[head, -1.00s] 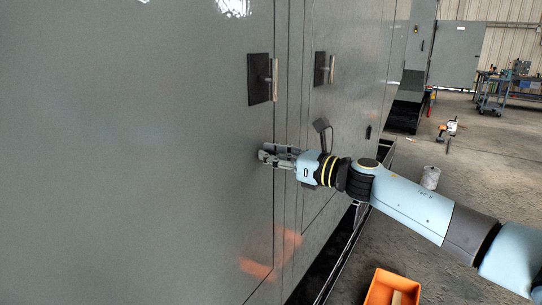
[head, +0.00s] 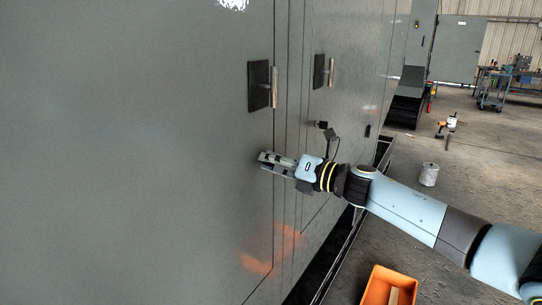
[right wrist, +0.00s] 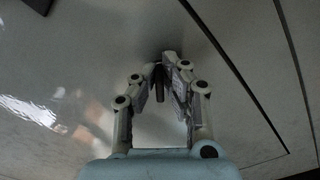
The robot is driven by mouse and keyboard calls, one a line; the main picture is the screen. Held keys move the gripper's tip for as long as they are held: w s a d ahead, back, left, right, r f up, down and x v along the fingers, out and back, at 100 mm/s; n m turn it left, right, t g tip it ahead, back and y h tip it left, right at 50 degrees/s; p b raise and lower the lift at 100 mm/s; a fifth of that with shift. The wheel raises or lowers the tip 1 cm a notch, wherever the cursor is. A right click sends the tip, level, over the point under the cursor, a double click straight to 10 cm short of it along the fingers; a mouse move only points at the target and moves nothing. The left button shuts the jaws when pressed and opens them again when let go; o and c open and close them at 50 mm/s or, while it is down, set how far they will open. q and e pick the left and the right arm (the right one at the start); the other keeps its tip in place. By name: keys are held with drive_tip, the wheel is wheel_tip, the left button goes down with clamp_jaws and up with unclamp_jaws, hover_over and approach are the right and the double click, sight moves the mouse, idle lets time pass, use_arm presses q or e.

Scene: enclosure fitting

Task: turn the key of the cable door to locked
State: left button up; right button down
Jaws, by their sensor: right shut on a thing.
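The grey cabinet door (head: 150,150) fills the left of the head view, with a black-plated handle (head: 262,86) near its right edge. My right gripper (head: 263,159) is at the door face below that handle, near the door's edge. In the right wrist view, the gripper's fingers (right wrist: 158,72) close around a small dark key (right wrist: 159,86) at the door surface. The fingers hide part of the key in the wrist view, and it cannot be made out in the head view. The key's exact angle is unclear. My left gripper is out of view.
A second handle (head: 325,71) is on the neighbouring panel, with a small dark knob (head: 320,124) below it. An orange bin (head: 390,286) stands on the floor at the lower right. A white cylinder (head: 428,174) and a workshop cart (head: 492,91) stand farther back.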

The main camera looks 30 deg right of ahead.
drive_tip(key=m+p, duration=0.2)
drive_tip(key=m, duration=0.3)
drive_tip(key=shift+m+p, duration=0.3)
drive_tip(key=shift+f+m+p, duration=0.1)
drive_tip(key=shift+m+p, duration=0.75)
drive_tip(key=shift+m, duration=1.15)
drive_tip(key=c, duration=1.4)
unclamp_jaws()
drive_tip(key=shift+d, duration=0.1)
drive_tip(key=shift+c, duration=0.2)
